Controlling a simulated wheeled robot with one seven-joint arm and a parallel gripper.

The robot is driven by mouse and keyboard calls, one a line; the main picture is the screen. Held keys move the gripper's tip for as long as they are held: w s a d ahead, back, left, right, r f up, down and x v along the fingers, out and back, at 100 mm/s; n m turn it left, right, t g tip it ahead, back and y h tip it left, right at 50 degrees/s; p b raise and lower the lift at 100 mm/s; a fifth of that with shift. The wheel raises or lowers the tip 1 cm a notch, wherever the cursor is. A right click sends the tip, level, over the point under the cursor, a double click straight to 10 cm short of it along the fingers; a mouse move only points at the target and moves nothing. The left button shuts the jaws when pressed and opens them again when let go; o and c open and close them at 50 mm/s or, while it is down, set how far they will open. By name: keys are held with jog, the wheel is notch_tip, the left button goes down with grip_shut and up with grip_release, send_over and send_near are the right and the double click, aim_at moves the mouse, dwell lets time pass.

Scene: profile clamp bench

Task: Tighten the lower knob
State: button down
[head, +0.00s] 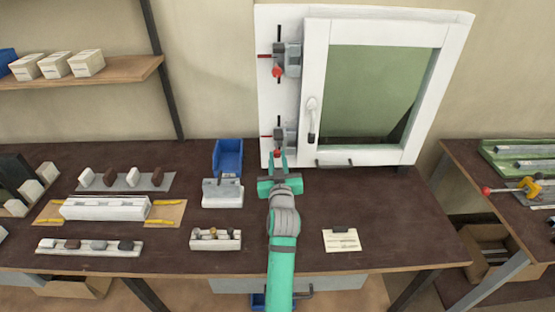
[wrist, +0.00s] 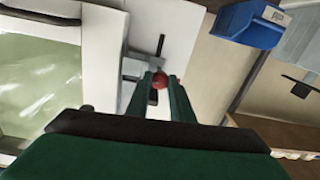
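The lower knob (wrist: 159,80) is a small red ball on the lower clamp (head: 285,136), at the left side of the white window frame (head: 289,115). My gripper (head: 277,160) reaches up to it from the bench side. In the wrist view, its two green fingers (wrist: 161,84) stand one on each side of the red knob, with their tips level with it. I cannot tell whether the fingers touch the knob or leave a thin gap. The upper clamp (head: 291,60) with its own red knob (head: 277,72) sits higher on the same frame side.
The window frame stands at the bench's (head: 390,225) back. A blue bin (head: 228,157) and a grey-and-white block fixture (head: 222,192) stand left of my arm. A small rack (head: 215,240) is nearer the front edge. A paper card (head: 342,240) lies right, with bare bench around it.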

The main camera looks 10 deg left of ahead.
jog(key=shift+m, duration=0.3)
jog(key=m, duration=0.3)
jog(key=shift+m, duration=2.1)
jog(key=c, duration=1.5)
grip_release()
jog(key=shift+c, duration=0.2)
